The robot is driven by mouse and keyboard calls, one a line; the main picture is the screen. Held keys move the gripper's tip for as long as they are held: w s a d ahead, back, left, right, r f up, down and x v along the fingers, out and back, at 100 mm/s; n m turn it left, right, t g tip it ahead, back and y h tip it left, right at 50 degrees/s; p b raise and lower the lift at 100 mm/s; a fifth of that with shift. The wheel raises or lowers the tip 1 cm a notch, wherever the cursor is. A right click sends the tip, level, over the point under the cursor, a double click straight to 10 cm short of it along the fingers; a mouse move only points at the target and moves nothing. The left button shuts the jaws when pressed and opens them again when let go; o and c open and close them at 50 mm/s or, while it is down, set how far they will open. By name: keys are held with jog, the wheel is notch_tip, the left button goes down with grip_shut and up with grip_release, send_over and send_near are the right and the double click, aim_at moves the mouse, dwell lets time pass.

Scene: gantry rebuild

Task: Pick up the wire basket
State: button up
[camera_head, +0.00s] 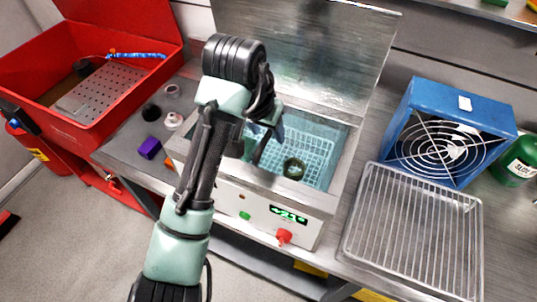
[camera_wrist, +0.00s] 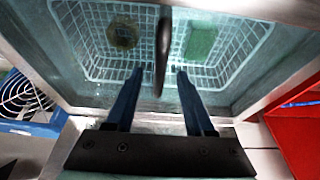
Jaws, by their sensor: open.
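The white wire basket (camera_head: 318,150) sits in the water-filled tank of the steel cleaner. In the wrist view, its mesh (camera_wrist: 226,70) spreads beyond my fingertips. A dark ring-shaped part (camera_head: 294,168) and a green block (camera_wrist: 201,40) lie in it. My gripper (camera_wrist: 159,73) is open, with its two blue fingers pointing at the basket's near side. A dark narrow bar (camera_wrist: 163,48) stands out toward the camera, in line with the gap between the fingers; it may be the basket's handle. I cannot tell whether it is between them. In the head view, my arm hides the basket's left part.
The cleaner's steel lid (camera_head: 305,50) stands open behind the tank. A wire drying rack (camera_head: 412,232) and blue fan (camera_head: 450,130) are on the right. A red parts washer (camera_head: 45,75) is at left. A purple block (camera_head: 149,148) and small parts lie left of the cleaner.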

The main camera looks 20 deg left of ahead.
jog(key=shift+x, duration=0.95)
jog(key=shift+c, duration=0.3)
jog(key=shift+d, duration=0.1)
grip_shut()
jog(key=shift+r, duration=0.15)
